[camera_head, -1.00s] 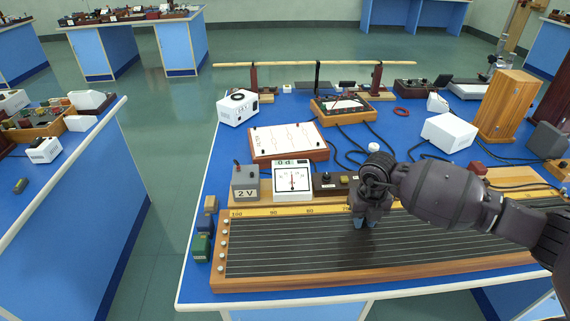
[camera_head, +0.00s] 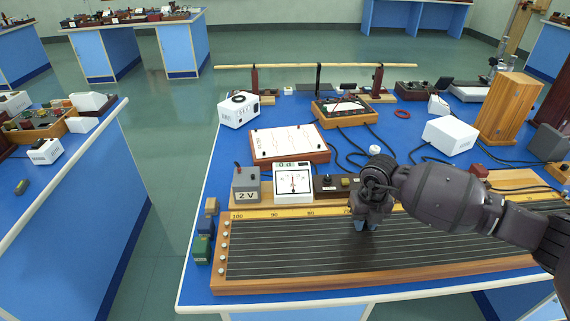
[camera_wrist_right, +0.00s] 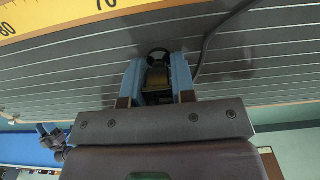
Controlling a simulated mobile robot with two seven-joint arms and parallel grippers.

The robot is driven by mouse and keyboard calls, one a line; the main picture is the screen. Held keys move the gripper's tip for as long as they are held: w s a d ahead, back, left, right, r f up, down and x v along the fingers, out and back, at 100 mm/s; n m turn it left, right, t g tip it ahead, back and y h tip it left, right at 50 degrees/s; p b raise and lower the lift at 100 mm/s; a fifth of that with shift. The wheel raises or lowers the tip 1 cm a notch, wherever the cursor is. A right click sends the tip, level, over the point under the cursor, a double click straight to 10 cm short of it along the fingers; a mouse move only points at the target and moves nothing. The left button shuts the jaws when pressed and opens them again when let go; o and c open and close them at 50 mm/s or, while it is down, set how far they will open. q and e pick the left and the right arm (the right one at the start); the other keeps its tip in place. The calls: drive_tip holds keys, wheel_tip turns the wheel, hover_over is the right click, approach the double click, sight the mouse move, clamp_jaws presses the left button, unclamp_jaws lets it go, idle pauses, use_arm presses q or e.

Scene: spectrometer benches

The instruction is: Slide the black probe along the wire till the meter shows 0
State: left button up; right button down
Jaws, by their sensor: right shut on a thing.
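The wire board (camera_head: 290,265) is a wooden frame with several parallel wires and a yellow scale along its far edge. My right gripper (camera_head: 366,226) is low over the wires, left of the board's middle. In the right wrist view its blue fingers (camera_wrist_right: 158,75) are shut on the black probe (camera_wrist_right: 157,57), whose dark ring shows between the fingertips near the 70 mark. Whether the probe touches a wire I cannot tell. The white meter (camera_head: 293,183) stands behind the board, its red needle near the middle; the display digits are too small to read surely.
A grey 2 V box (camera_head: 246,186) stands left of the meter. A dark switch box (camera_head: 335,187) is to its right. Black cables (camera_head: 345,150) lie behind. The board's left part is clear.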

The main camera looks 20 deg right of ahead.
drive_tip(key=shift+s+f, duration=0.2)
drive_tip(key=shift+f, duration=0.15)
drive_tip(key=c, duration=1)
unclamp_jaws()
drive_tip(key=shift+w, duration=0.1)
drive_tip(key=shift+o, duration=0.7)
drive_tip(key=shift+w+r, duration=0.1)
drive_tip(key=shift+r, duration=0.1)
